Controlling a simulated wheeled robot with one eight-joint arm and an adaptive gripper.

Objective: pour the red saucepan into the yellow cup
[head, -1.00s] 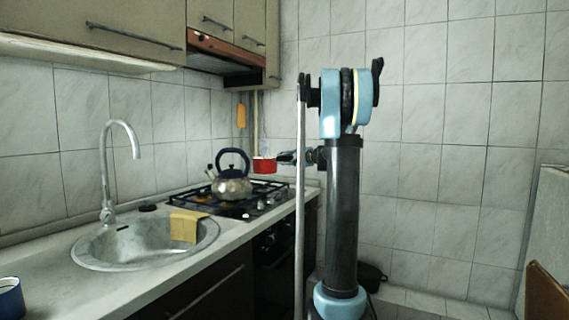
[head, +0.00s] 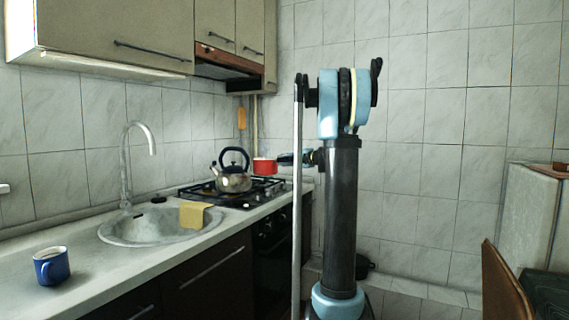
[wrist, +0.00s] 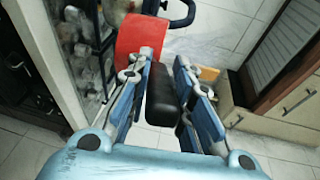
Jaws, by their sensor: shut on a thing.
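The red saucepan (head: 264,167) is held level in the air by my gripper (head: 283,158), in front of the tiled wall near the stove. In the wrist view its red side (wrist: 140,38) is at the top, and its black handle (wrist: 160,97) lies between the two fingers of my gripper (wrist: 164,60), which is shut on it. What is inside the saucepan cannot be seen.
A blue mug (head: 51,267) stands on the counter (head: 110,272) at the left. A kettle (head: 231,181) stands on the stove (head: 262,190). A brown chair back (head: 503,285) is at the lower right.

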